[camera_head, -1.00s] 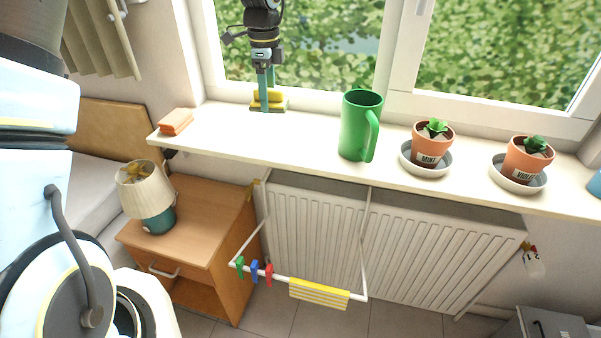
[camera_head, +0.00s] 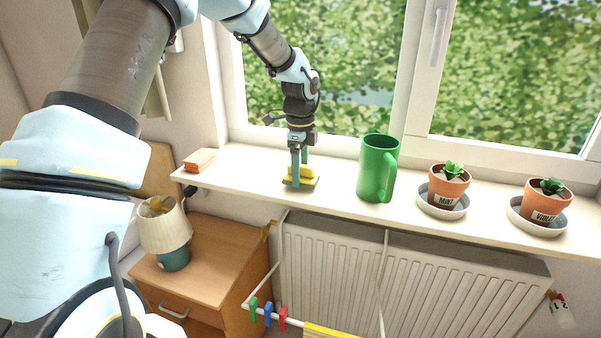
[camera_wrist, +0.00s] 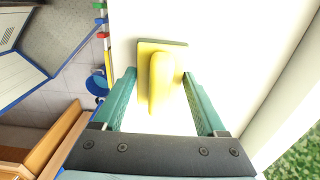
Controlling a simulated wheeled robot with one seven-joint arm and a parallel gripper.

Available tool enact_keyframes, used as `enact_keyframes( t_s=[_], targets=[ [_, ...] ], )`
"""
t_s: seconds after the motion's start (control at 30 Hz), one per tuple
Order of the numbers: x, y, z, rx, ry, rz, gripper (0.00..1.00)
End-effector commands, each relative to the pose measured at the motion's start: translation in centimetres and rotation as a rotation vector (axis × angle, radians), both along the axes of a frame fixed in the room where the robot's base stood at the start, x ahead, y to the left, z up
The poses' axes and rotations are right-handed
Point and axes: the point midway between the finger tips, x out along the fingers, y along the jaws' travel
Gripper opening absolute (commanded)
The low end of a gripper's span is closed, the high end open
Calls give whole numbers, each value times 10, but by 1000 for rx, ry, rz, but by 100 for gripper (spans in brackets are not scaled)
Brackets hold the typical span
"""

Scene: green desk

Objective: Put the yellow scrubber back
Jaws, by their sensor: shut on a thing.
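The yellow scrubber (camera_head: 300,177) is a flat pad with a raised yellow handle, at the white windowsill (camera_head: 240,178) left of the green mug. My gripper (camera_head: 300,167) points down with its green fingers on either side of the handle, shut on it. The wrist view shows the scrubber (camera_wrist: 162,80) between the two finger pads of my gripper (camera_wrist: 163,92), above or on the white sill. I cannot tell whether its pad touches the sill.
An orange sponge-like block (camera_head: 200,160) lies at the sill's left end. A green mug (camera_head: 376,168) stands to the right, then two potted plants (camera_head: 447,185) (camera_head: 543,202) on saucers. The sill between block and scrubber is clear. A lamp (camera_head: 167,232) and radiator (camera_head: 335,270) are below.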

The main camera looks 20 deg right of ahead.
Motion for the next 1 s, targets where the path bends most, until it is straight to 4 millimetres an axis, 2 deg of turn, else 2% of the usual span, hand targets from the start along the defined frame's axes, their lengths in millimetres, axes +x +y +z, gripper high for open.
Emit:
enact_keyframes(
  t_s=[0.1,0.47,0.5,0.7,1.0],
  targets=[
    [-1,0,-11,2,1,-2,13],
    [0,0,-16,1,1,-2,13],
    [0,0,-15,0,0,-2,78],
    [0,0,-15,0,0,-2,100],
    [0,0,-11,-1,-1,-1,100]
  ],
)
